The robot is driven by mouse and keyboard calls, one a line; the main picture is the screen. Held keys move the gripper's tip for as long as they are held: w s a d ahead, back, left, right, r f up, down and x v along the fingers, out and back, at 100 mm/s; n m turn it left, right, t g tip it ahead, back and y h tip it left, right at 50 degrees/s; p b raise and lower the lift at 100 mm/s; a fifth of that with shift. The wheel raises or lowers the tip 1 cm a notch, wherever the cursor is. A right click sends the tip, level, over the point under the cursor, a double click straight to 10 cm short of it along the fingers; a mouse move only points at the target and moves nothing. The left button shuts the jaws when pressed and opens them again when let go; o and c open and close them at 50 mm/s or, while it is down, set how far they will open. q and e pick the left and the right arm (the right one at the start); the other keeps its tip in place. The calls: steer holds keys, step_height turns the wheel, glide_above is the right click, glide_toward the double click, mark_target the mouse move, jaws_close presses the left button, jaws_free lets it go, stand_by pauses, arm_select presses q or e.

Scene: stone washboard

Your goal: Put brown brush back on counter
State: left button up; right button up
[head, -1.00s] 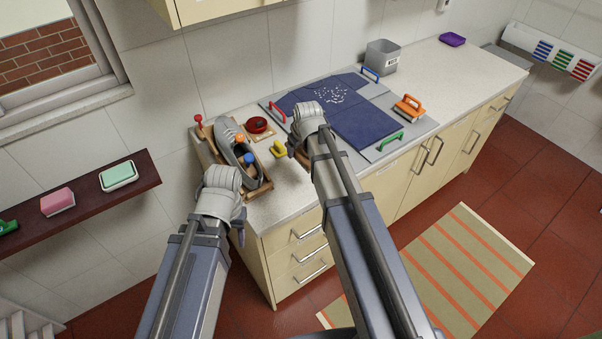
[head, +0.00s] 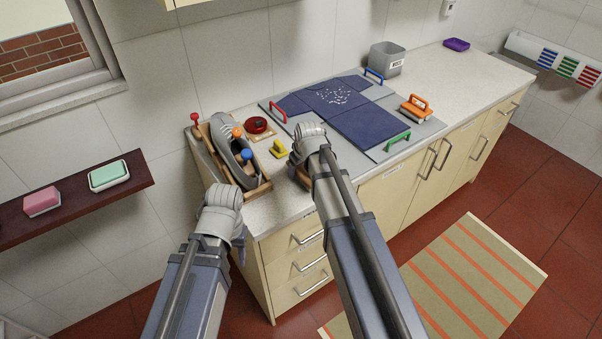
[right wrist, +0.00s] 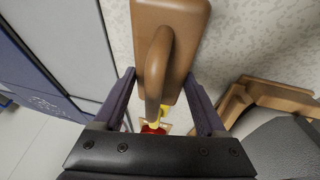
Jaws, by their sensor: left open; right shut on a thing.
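The brown brush (right wrist: 172,40) has a flat block and an arched handle. In the right wrist view my right gripper (right wrist: 160,85) is shut on its handle, over the speckled counter. In the head view only a brown bit of the brush (head: 301,179) shows, by my right wrist near the counter's front edge. I cannot tell whether the brush touches the counter (head: 285,197). My left gripper (head: 238,247) is open and empty, in front of the counter's left end, partly hidden by its wrist.
A wooden rack with a grey shoe (head: 228,145) stands left of the brush. Behind are a yellow-handled block (head: 279,149) and a red round object (head: 257,125). A washboard with blue cloth (head: 372,130) and an orange brush (head: 416,109) lie right.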

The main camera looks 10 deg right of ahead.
mark_target(304, 178)
arm_select(q)
steer(key=shift+f, duration=0.25)
arm_select(e)
steer(key=shift+f, duration=0.25)
steer(key=shift+f, duration=0.2)
arm_select(q)
steer(key=shift+f, duration=0.15)
arm_select(e)
steer(key=o, duration=1.2)
steer(key=shift+o, duration=0.2)
steer(key=shift+r, duration=0.15)
steer(key=p+v, duration=1.1)
steer(key=v, duration=0.1)
arm_select(q)
step_height(304, 178, up, 11)
arm_select(e)
steer(key=s+a+f+g, duration=0.1)
steer(key=s+a+g, duration=0.1)
steer(key=s+a, duration=0.4)
steer(key=s+a+g+h, duration=0.1)
steer(key=s+a+g, duration=0.2)
steer(key=s, duration=1.1)
steer(key=a, duration=0.3)
steer(key=shift+s+a+f+m, duration=0.2)
steer(key=shift+s+f+m, duration=0.1)
steer(key=shift+s+f, duration=0.1)
